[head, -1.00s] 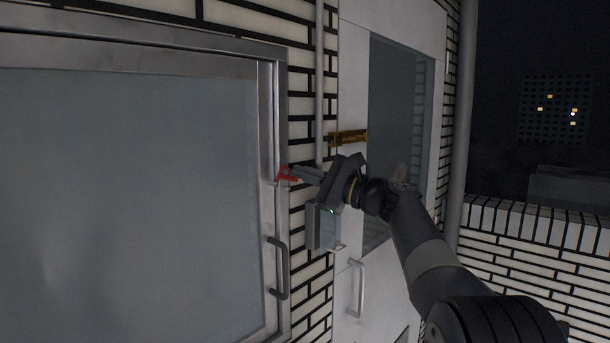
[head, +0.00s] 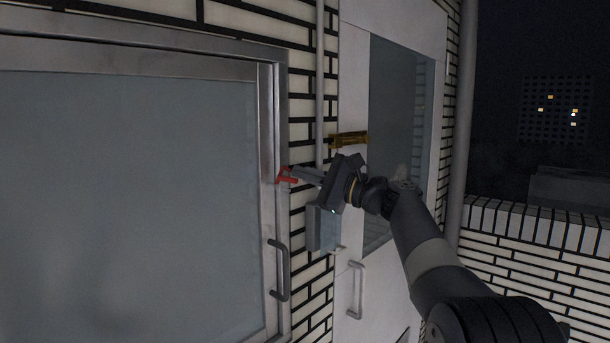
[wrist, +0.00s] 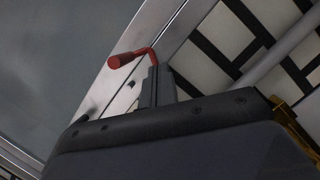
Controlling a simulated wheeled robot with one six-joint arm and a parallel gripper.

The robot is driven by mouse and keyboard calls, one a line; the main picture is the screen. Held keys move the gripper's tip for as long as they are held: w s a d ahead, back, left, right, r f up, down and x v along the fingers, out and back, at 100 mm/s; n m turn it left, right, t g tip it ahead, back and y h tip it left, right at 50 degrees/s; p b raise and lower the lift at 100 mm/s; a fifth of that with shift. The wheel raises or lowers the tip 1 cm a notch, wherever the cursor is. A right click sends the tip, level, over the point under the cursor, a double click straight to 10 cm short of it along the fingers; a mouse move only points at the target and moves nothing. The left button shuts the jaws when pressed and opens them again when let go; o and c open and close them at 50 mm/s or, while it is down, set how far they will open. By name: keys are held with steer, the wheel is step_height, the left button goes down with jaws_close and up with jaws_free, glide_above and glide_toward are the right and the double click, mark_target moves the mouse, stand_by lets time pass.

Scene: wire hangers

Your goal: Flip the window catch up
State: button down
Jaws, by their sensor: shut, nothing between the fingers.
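The red window catch (head: 284,175) sits on the right side of the metal window frame (head: 267,120). In the wrist view the catch (wrist: 131,57) shows as a bent red lever, its thick grip end pointing left. My gripper (head: 298,174) is shut and empty, with its fingertips right at the catch. In the wrist view the shut fingers (wrist: 156,84) stand just below the bent end of the lever and partly overlap it. I cannot tell for sure whether they touch it.
A grey handle (head: 279,270) sticks out lower on the window frame. A brass bolt (head: 349,138) is on the white door (head: 353,90) behind my gripper, and a door handle (head: 356,288) is below. A thin pipe (head: 319,80) runs down the brick wall.

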steer(key=shift+s+a+r+n+g+p, duration=0.1)
steer(key=shift+s+r+n+g+p, duration=0.15)
steer(key=shift+n, duration=0.45)
steer(key=shift+a+r+n+g+p, duration=0.1)
steer(key=shift+r+n+g, duration=0.2)
steer(key=shift+n, duration=0.4)
stand_by(1.8)
